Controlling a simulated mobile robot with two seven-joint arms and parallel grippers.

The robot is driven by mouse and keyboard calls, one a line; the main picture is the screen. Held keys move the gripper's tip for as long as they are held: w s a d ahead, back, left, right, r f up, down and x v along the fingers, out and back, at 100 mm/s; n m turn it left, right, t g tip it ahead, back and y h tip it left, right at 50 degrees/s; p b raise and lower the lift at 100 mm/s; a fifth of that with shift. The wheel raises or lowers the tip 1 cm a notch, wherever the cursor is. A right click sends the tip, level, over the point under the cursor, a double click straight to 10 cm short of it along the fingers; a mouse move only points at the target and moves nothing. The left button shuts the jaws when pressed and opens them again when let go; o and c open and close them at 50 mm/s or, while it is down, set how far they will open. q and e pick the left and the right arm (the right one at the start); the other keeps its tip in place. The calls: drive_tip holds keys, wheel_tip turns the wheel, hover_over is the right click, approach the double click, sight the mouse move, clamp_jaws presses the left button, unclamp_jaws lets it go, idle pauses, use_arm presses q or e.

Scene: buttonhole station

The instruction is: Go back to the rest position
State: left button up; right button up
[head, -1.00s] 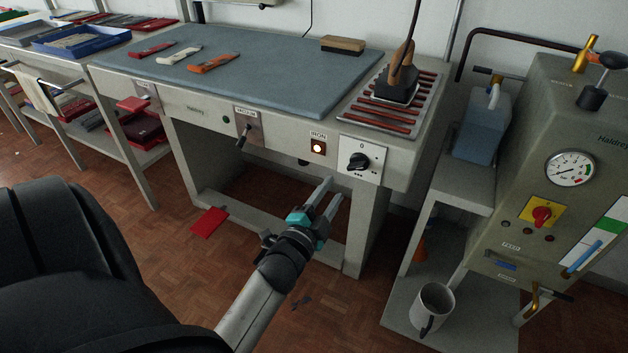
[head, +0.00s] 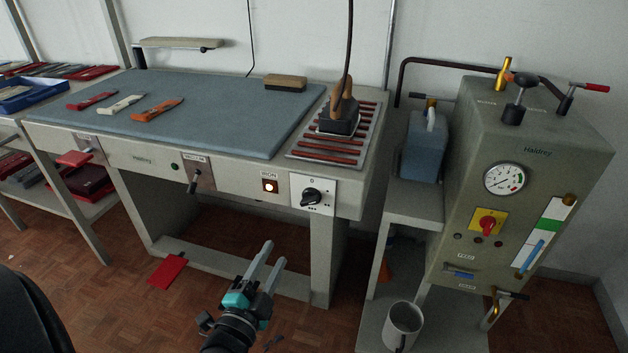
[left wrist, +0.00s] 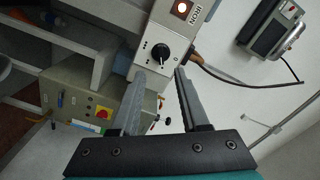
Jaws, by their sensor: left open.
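My left gripper (head: 266,268) is open and empty. In the head view it reaches up from the bottom, in front of the ironing table, over the floor. Its two grey fingers are apart with nothing between them. In the left wrist view the fingers (left wrist: 158,82) point toward the table's control panel (left wrist: 161,50), with the black knob beyond their tips. In the head view the black knob (head: 312,196) and the lit iron switch (head: 269,185) sit on the table front. My right gripper is not in view.
The ironing table (head: 240,168) carries an iron (head: 340,118) on a rack, a brush (head: 285,82) and several coloured pieces. A boiler (head: 520,170) stands right, beside a blue canister (head: 425,147) and a mug (head: 402,325). A red pedal (head: 168,271) lies near the floor. Open floor is in front.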

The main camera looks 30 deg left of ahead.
use_arm(q)
drive_tip(key=s+d+f+n+g+h+p, duration=0.1)
drive_tip(key=s+d+f+n+g+h, duration=0.2)
drive_tip(key=f, duration=1)
drive_tip(key=s+d+f+n+g+h, duration=0.1)
drive_tip(key=s+d+f+g, duration=0.3)
drive_tip(key=f, duration=0.8)
drive_tip(key=s+f+n+g, duration=0.1)
drive_tip(key=s+f+g, duration=0.3)
drive_tip(key=s, duration=0.5)
drive_tip(key=s+f+n+g+p, duration=0.1)
drive_tip(key=s+f+g, duration=0.3)
drive_tip(key=s+f, duration=0.5)
drive_tip(key=shift+s+a+f+n, duration=0.2)
drive_tip(key=shift+s+a+n, duration=0.1)
drive_tip(key=shift+n, duration=0.1)
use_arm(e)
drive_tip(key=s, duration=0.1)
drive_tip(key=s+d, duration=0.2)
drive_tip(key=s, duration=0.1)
use_arm(q)
drive_tip(key=shift+s, duration=0.15)
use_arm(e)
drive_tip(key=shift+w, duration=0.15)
